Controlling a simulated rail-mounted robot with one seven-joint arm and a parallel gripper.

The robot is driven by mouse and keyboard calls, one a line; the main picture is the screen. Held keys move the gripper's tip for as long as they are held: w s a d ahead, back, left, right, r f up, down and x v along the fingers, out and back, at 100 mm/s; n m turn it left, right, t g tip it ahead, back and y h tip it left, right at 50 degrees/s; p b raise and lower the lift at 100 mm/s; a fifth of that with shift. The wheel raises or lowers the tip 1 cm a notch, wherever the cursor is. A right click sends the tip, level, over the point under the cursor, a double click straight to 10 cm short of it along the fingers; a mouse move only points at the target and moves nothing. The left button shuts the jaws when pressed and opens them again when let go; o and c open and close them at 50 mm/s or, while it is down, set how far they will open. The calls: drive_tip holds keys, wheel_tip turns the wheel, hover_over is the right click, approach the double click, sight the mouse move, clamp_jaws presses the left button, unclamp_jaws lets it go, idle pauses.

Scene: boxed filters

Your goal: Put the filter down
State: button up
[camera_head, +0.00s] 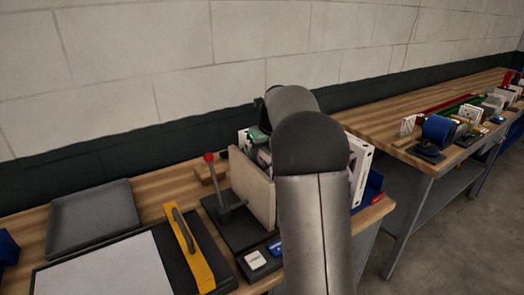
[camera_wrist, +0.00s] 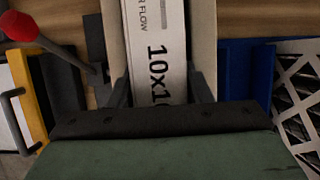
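The filter is a white box (camera_wrist: 158,50) with black lettering, seen edge-on in the wrist view. It stands between two beige upright panels; the left panel (camera_head: 252,190) also shows in the head view. My gripper (camera_wrist: 159,78) has one dark finger on each side of the box, and both fingertips appear to meet its edges. The box's lower end and its contact with what is below are hidden. In the head view my arm covers the gripper and most of the box.
A red-knobbed lever (camera_head: 209,158) stands just left of the panels. A blue bin (camera_wrist: 248,70) and a lattice-faced filter (camera_wrist: 302,85) are close on the right. A yellow handled bar (camera_head: 188,250), grey tray (camera_head: 93,218) and white sheet (camera_head: 110,268) lie further left.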

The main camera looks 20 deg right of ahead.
drive_tip(key=shift+r, duration=0.25)
drive_tip(key=v, duration=1.2)
drive_tip(key=shift+r, duration=0.45)
drive_tip(key=s+a+f+n+g, duration=0.1)
drive_tip(key=s+a+f+n, duration=0.5)
drive_tip(key=s+n, duration=0.5)
drive_tip(key=s+a+f+n+g, duration=0.1)
drive_tip(key=s+a+f+n, duration=0.6)
drive_tip(key=s+n, duration=0.4)
drive_tip(key=s+a+f+n+g, duration=0.2)
drive_tip(key=s+a+f+n, duration=0.4)
drive_tip(key=s+n, duration=0.6)
drive_tip(key=shift+a+f+n+h, duration=0.15)
drive_tip(key=shift+f+n+h, duration=0.2)
drive_tip(key=shift+f, duration=0.45)
